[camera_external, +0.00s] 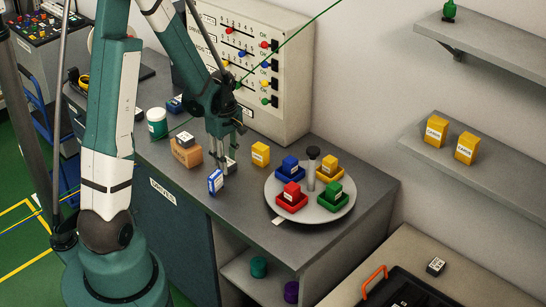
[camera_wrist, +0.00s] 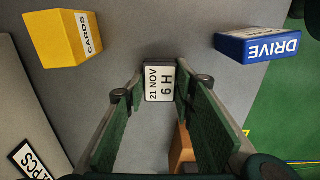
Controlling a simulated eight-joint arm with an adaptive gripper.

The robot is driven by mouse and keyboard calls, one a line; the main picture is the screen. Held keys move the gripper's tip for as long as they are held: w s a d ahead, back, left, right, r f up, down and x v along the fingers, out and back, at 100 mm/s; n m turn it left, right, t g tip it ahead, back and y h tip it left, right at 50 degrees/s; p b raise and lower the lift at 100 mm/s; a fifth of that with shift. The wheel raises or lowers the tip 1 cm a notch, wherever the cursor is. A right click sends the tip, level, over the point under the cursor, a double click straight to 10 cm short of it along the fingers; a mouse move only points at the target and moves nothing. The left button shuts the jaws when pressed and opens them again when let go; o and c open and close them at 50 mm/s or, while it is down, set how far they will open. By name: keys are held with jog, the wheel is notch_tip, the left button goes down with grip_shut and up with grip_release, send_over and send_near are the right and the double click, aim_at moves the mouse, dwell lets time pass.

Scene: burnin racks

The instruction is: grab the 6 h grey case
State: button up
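A small grey case (camera_wrist: 160,82) with a white label reading 21 NOV and, sideways, what looks like 6 H lies between my fingertips in the wrist view. In the external view the case (camera_external: 231,166) is on the grey bench top, directly under my gripper (camera_external: 228,152), partly hidden by the fingers. My gripper points down and its fingers (camera_wrist: 159,95) stand apart on either side of the case. A narrow gap shows beside the case, so contact is not clear.
A yellow CARDS box (camera_external: 260,153) and a blue DRIVE box (camera_external: 215,181) stand close by. A brown block (camera_external: 186,155) bears another labelled dark case (camera_external: 185,139). A round turntable (camera_external: 328,212) with coloured trays is to the right. A switch panel (camera_external: 270,80) stands behind.

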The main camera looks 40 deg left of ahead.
jog(key=shift+r, duration=0.1)
dwell(0.3)
notch_tip(320, 180, up, 10)
jog(key=shift+p, duration=0.3)
dwell(0.5)
